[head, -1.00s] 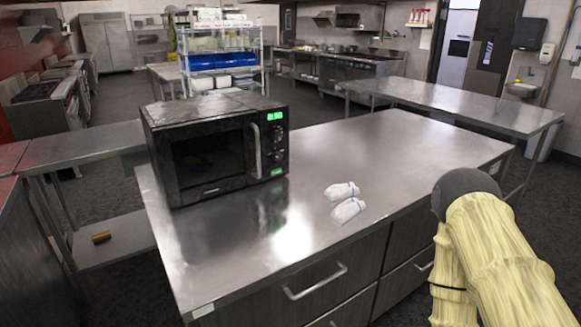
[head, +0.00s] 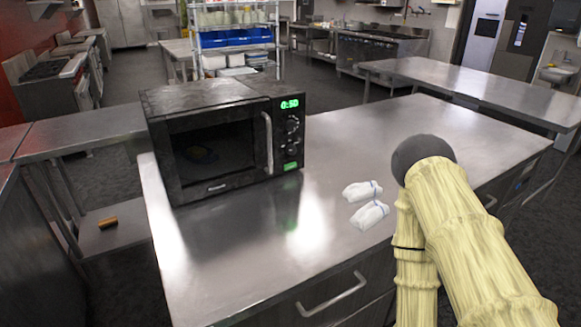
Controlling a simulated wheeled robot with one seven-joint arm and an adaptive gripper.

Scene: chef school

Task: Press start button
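A black microwave (head: 205,145) stands on the steel-topped counter in the middle of the head view, its door shut. Its green display (head: 289,103) reads what looks like 0:50. Below it are round dark knobs (head: 292,124) and, at the bottom of the panel, a small green lit button (head: 291,166); its label is too small to read. A faint bluish and yellow shape shows behind the dark door glass. My arm, pale yellow with a dark grey rounded joint, is at the right, apart from the microwave. My gripper is not in view.
Two white cloth-like bundles (head: 368,214) lie on the counter (head: 330,150) between the microwave and my arm. The counter front has drawers with a handle (head: 332,296). Another steel table (head: 470,87) stands at the back right, and a lower-shelved table (head: 85,127) at the left.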

